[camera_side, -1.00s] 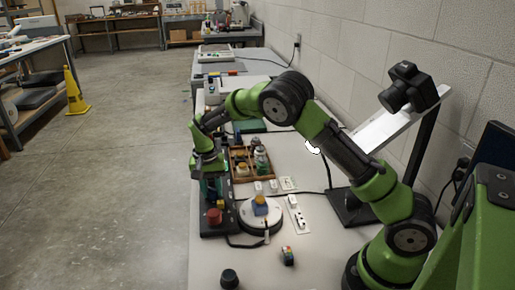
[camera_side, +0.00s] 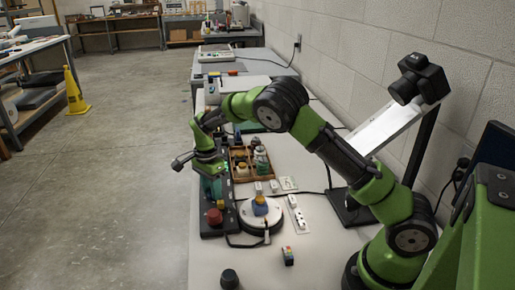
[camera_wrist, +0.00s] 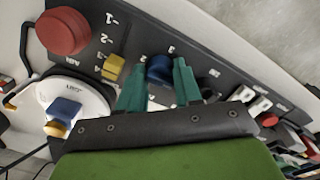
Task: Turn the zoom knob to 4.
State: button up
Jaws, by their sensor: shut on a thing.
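The dark control panel (camera_side: 213,226) lies along the left edge of the table; it fills the upper part of the wrist view (camera_wrist: 130,45). My gripper (camera_wrist: 160,76) points down at it, its two teal fingers closed on either side of a blue knob (camera_wrist: 159,67). A white 3 shows just above the knob, and another mark sits to its left. The knob's pointer and name label are hidden or too small to read, so I cannot tell its exact setting. In the side view my gripper (camera_side: 212,187) covers the knob.
A red button (camera_wrist: 62,31) and a yellow slider handle (camera_wrist: 113,67) beside a scale are on the panel. A round white turntable (camera_side: 247,217) carries a blue and yellow object. A wooden tray (camera_side: 241,178) with bottles stands close behind. White switches and red parts lie farther along the panel.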

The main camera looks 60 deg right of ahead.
jog(key=shift+w+r+m, duration=0.1)
jog(key=shift+w+m, duration=0.05)
jog(key=shift+m, duration=0.35)
jog(key=o, duration=1)
jog(key=r, duration=1.6)
jog(key=shift+w+d+r, duration=0.1)
jog(key=shift+w+r, duration=0.25)
jog(key=shift+r, duration=0.05)
